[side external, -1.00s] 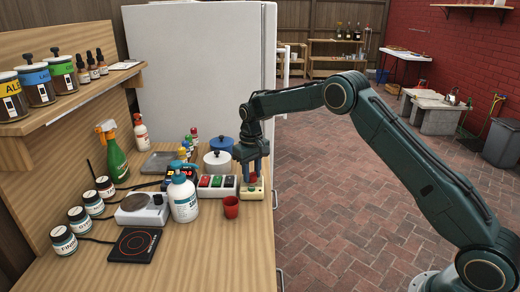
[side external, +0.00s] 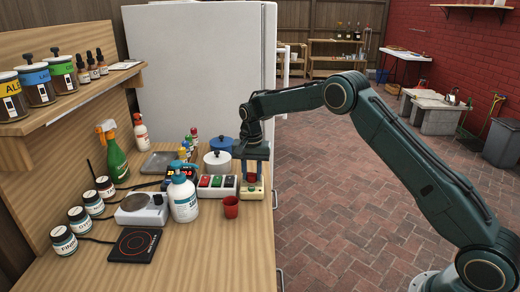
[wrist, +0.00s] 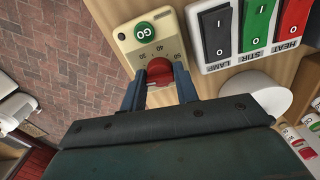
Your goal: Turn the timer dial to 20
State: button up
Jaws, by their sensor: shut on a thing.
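The timer is a cream box (side external: 256,194) at the right edge of the wooden counter; its face (wrist: 126,42) shows in the wrist view with a green GO button (wrist: 145,31). Its red dial (wrist: 159,70) stands between my two fingers. My gripper (side external: 252,178) points down over the timer and is shut on the dial, one finger on each side. The marks 30, 40 and 50 show around the dial. I cannot tell which number the dial points to, and the 20 mark does not show.
A white switch box (wrist: 222,65) with LAMP, STIR and HEAT rockers stands right beside the timer. A red cup (side external: 231,208), a white bottle (side external: 183,200) and lidded pots (side external: 218,165) are close by. The counter's front is clear; open brick floor lies to the right.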

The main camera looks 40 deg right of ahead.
jog(key=shift+r+m, duration=0.15)
jog(key=shift+m, duration=0.25)
jog(key=o, duration=0.7)
notch_tip(320, 180, up, 14)
dwell(0.6)
jog(key=shift+s, duration=0.1)
